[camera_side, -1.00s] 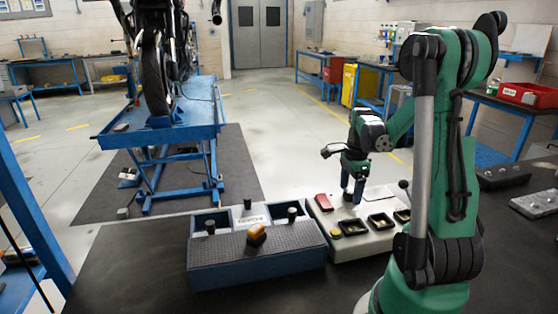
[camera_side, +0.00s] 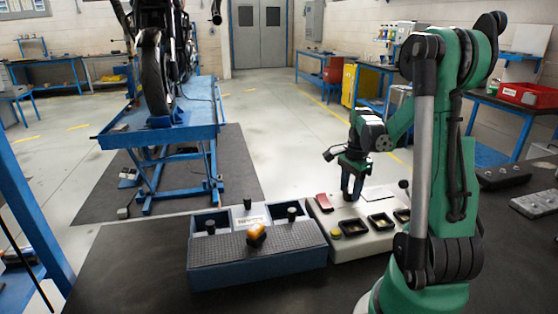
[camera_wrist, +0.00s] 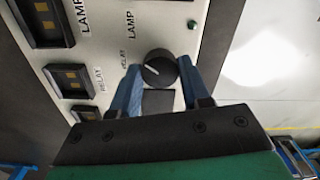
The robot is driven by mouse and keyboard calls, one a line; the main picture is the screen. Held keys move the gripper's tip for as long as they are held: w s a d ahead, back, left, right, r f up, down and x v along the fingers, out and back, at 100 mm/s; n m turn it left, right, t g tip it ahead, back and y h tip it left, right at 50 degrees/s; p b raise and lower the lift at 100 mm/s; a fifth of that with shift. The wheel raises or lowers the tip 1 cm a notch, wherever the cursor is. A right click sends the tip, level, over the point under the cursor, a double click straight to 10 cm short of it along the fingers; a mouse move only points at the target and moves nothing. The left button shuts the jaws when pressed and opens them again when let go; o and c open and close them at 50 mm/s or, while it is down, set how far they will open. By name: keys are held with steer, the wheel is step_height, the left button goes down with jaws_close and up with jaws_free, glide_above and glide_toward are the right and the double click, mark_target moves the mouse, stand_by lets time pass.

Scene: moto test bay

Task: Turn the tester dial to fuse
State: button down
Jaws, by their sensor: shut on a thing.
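The tester is a pale box (camera_side: 366,242) on the dark bench in the side view. In the wrist view its white panel (camera_wrist: 110,55) carries LAMP and RELAY labels. The dial (camera_wrist: 159,67) is a round black knob with a white pointer line, which points to the left, slightly up. My gripper (camera_wrist: 161,68) is shut on the dial, with one blue finger on each side of it. In the side view my gripper (camera_side: 352,194) points down at the tester's top, and the dial is hidden there. I cannot see a fuse label.
Dark-framed sockets (camera_side: 380,220) and a yellow button (camera_side: 335,229) are on the tester's top, with a red part (camera_side: 323,201) at its left.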

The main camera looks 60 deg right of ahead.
steer(key=n, duration=0.4)
steer(key=shift+n, duration=0.3)
steer(key=n, duration=0.3)
steer(key=shift+n, duration=0.3)
steer(key=n, duration=0.8)
steer(key=shift+n, duration=0.3)
steer(key=shift+c, duration=2.1)
jaws_free()
